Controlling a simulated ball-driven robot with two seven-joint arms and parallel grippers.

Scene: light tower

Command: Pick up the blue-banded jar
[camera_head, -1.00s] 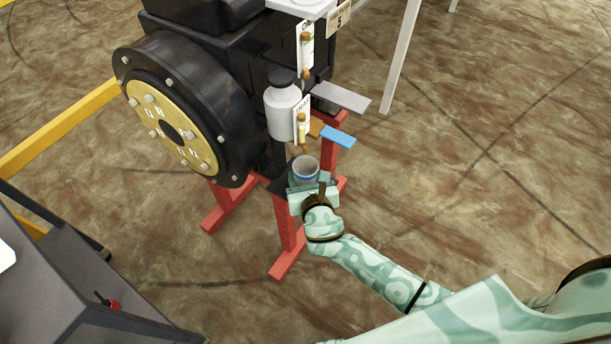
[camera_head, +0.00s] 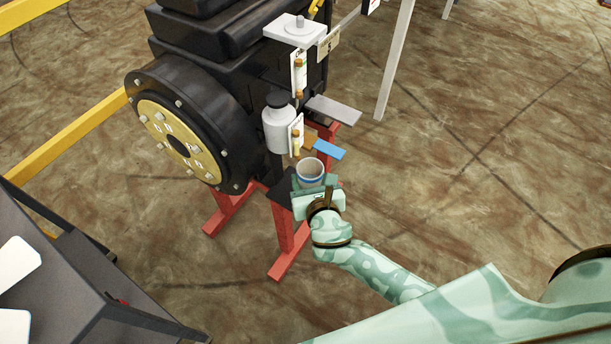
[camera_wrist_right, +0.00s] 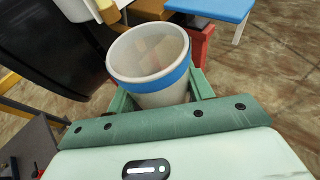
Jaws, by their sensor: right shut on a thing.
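The blue-banded jar (camera_head: 311,169) is a pale, open-topped cup with a blue band below its rim. It is near the black machine's red stand in the head view. In the right wrist view the jar (camera_wrist_right: 150,62) stands upright between the green fingers, and its inside looks empty. My right gripper (camera_head: 308,180) is shut on the jar from the near side. In the right wrist view the right gripper's fingers (camera_wrist_right: 160,98) are on both sides of it. I cannot tell whether the jar's base touches a surface. My left gripper is not in view.
A black machine (camera_head: 215,60) with a brass-faced flange stands behind on red legs (camera_head: 287,245). A grey bottle (camera_head: 279,130), a blue flat lever (camera_head: 329,149) and a grey lever (camera_head: 333,110) are close beyond the jar. A dark cart (camera_head: 60,270) is at left. Floor at right is open.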

